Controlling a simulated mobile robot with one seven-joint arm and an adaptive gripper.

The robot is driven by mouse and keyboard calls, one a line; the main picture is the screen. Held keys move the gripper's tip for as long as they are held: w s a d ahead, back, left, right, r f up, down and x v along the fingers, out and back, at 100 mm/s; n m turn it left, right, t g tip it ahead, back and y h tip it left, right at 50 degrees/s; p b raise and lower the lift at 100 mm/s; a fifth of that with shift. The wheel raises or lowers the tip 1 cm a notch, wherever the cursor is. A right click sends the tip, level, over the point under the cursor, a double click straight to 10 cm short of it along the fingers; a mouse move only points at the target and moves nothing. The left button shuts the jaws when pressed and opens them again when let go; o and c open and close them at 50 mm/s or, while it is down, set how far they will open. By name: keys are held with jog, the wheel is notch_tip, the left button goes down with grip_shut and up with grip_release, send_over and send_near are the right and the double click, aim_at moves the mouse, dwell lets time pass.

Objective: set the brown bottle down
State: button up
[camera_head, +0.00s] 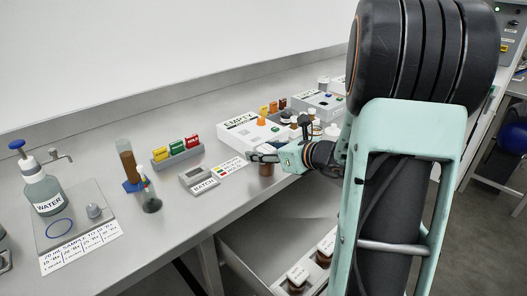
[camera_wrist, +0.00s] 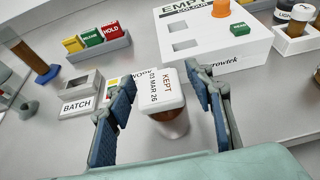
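The brown bottle (camera_head: 266,169) is near the front edge of the steel bench, just right of the white label card. In the wrist view the bottle (camera_wrist: 172,125) has a white cap marked KEPT and MAR 26. It appears upright and standing on the bench, though its base is hidden. My gripper (camera_head: 263,156) is around it from above. In the wrist view the gripper's (camera_wrist: 165,108) blue-padded fingers are spread on both sides of the bottle, with visible gaps between pads and bottle.
The BATCH device (camera_head: 198,180) and coloured block rack (camera_head: 178,154) stand to the left. The white EMPTY COLOUR box (camera_head: 245,133) is behind the bottle. Other bottles (camera_wrist: 295,32) stand at the right. An open drawer (camera_head: 262,272) with white-capped bottles is below the bench edge.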

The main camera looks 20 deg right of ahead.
jog(key=shift+r, duration=0.2)
jog(key=shift+s+d+r+p, duration=0.15)
jog(key=shift+s+d+p, duration=0.05)
jog(key=shift+s+p, duration=0.1)
jog(key=p+v, duration=0.1)
jog(key=v, duration=1)
jog(key=shift+s, duration=0.1)
